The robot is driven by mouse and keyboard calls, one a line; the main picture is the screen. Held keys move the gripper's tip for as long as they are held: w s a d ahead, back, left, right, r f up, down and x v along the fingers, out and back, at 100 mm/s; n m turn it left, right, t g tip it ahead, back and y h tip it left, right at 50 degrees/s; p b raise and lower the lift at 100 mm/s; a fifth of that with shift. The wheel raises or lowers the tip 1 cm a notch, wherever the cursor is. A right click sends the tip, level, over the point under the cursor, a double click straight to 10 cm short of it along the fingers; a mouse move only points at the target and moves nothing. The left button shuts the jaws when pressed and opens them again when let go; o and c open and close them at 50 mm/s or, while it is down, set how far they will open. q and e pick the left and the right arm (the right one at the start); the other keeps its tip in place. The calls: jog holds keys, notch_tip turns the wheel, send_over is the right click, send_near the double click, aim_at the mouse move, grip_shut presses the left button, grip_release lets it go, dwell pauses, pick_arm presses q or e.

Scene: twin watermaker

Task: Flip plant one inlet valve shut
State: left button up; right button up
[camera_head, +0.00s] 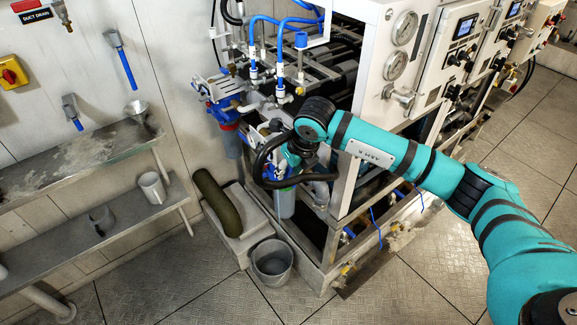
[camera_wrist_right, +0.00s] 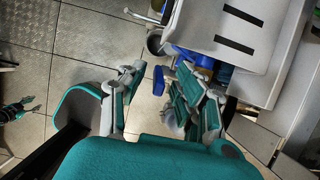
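My right arm (camera_head: 395,160) reaches in from the right in the head view, with its wrist bent down at the front corner of the plant frame. My right gripper (camera_wrist_right: 160,92) shows in the right wrist view with its two fingers spread apart. A small blue handle (camera_wrist_right: 158,80), seemingly a valve lever, shows in the gap between them; I cannot tell whether a finger touches it. In the head view the fingertips and valve are hard to make out behind the wrist and black hoses. A small teal and dark shape at the left edge of the wrist view may be my left gripper.
Blue-capped filter housings (camera_head: 285,200) stand close to my right wrist. Pressure gauges (camera_head: 404,28) and control boxes (camera_head: 462,30) are at the top right. A grey bucket (camera_head: 272,262) stands on the floor. Metal shelves (camera_head: 95,160) line the left wall. The front floor is clear.

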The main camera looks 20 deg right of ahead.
grip_shut()
jog(key=shift+w, duration=0.1)
jog(key=shift+w+a+r+g, duration=0.1)
jog(key=shift+w+g, duration=0.1)
jog(key=shift+g, duration=0.3)
jog(key=shift+w+a+g+h+b, duration=0.1)
jog(key=shift+w+g+h+b, duration=0.15)
jog(key=shift+g, duration=0.3)
jog(key=shift+w+a+g+h+b, duration=0.15)
jog(key=shift+g+h, duration=0.2)
jog(key=shift+g, duration=0.2)
jog(key=shift+d, duration=0.15)
grip_release()
